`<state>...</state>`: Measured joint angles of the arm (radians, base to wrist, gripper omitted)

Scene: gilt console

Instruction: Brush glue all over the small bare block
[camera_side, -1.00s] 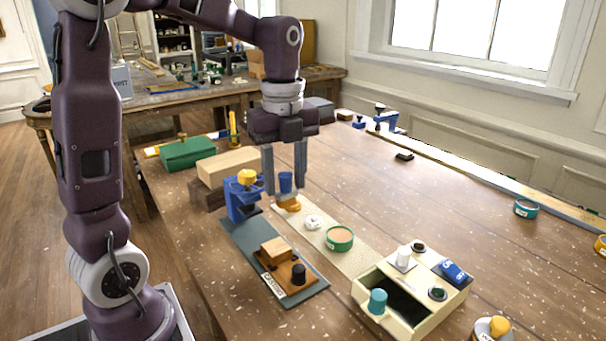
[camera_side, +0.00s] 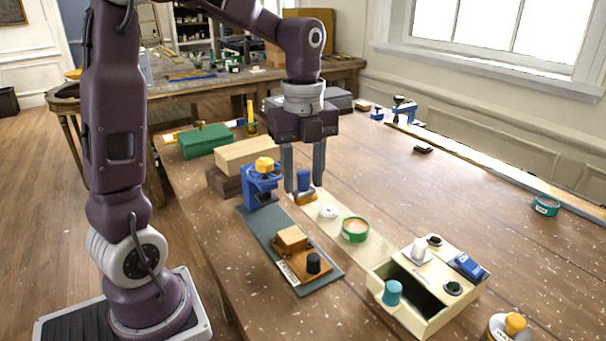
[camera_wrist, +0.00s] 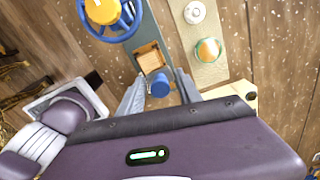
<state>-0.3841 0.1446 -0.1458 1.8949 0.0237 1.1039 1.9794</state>
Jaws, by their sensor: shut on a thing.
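The small bare block (camera_side: 292,237) is pale wood and sits on a brown board with a black knob (camera_side: 313,263). The block also shows in the wrist view (camera_wrist: 150,58). A green tin with a tan top (camera_side: 355,230), perhaps the glue, stands to its right; the wrist view shows it too (camera_wrist: 208,50). My gripper (camera_side: 304,187) is shut on a blue-handled tool (camera_side: 303,180) with an orange foot, seemingly the brush. It is upright, behind the block and tin, at the far end of the cream strip. Its bristles cannot be made out.
A blue clamp with a yellow knob (camera_side: 262,184) stands close to the left of my gripper. A white ring (camera_side: 329,212) lies between gripper and tin. A cream open box (camera_side: 425,285) stands front right. The table's right middle is mostly clear.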

